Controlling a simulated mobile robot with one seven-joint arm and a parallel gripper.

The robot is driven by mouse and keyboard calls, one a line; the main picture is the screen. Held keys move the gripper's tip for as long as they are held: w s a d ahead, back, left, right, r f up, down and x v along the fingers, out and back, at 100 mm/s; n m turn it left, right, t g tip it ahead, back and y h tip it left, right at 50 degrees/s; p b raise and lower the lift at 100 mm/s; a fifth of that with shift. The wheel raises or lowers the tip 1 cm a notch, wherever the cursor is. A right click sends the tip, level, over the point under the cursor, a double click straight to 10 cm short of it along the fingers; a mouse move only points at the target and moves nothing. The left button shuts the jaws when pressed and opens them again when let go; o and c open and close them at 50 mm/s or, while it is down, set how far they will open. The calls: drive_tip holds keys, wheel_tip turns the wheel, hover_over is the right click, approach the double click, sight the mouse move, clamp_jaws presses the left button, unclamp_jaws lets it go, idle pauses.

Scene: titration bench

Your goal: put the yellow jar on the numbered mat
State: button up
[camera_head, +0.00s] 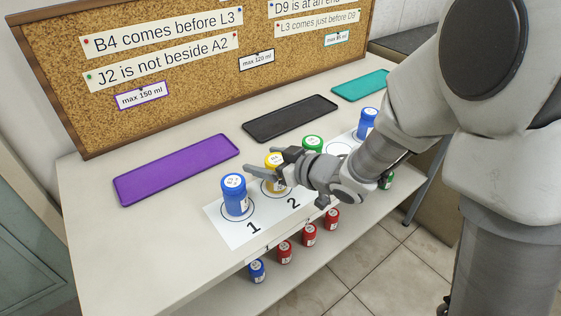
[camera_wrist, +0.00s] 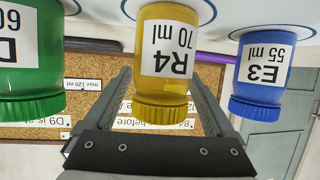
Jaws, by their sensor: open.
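The yellow jar (camera_head: 273,173) stands on the numbered mat (camera_head: 225,233), at the circle by number 2. My gripper (camera_head: 265,163) is open at the yellow jar. In the wrist view its fingers (camera_wrist: 160,92) lie on either side of the jar, with gaps showing beside its cap. Part of the jar is hidden by my gripper in the head view.
A blue jar (camera_head: 235,196) stands on circle 1, left of the yellow one. A green jar (camera_head: 313,144) and another blue jar (camera_head: 367,122) stand to the right. Purple (camera_head: 178,168), black (camera_head: 290,118) and teal (camera_head: 360,86) trays lie behind. Red jars (camera_head: 309,234) stand on a lower shelf.

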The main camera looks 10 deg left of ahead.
drive_tip(key=p+v, duration=0.2)
drive_tip(key=v, duration=0.7)
drive_tip(key=shift+d+r+p, duration=0.25)
drive_tip(key=shift+r+p, duration=0.05)
drive_tip(key=shift+p, duration=0.1)
drive_tip(key=shift+s+d+f+b, duration=0.15)
drive_tip(key=shift+d+f+b, duration=0.05)
drive_tip(key=shift+b, duration=0.65)
drive_tip(key=shift+b+v, duration=0.6)
drive_tip(key=shift+v, duration=0.5)
drive_tip(key=w+d+r+m+t+h, duration=0.1)
drive_tip(key=d+r+m+t+h, duration=0.2)
drive_tip(key=d+h, duration=0.45)
drive_tip(key=w+d+r+m+t+h, duration=0.15)
drive_tip(key=d+r+m+h, duration=0.3)
drive_tip(key=d, duration=0.65)
drive_tip(key=s+f+m+g, duration=0.1)
drive_tip(key=s+m+g, duration=0.3)
drive_tip(key=s, duration=1.2)
drive_tip(key=shift+d+g+y, duration=0.25)
drive_tip(key=shift+g+y, duration=0.05)
drive_tip(key=shift+g, duration=0.75)
drive_tip(key=shift+s, duration=0.15)
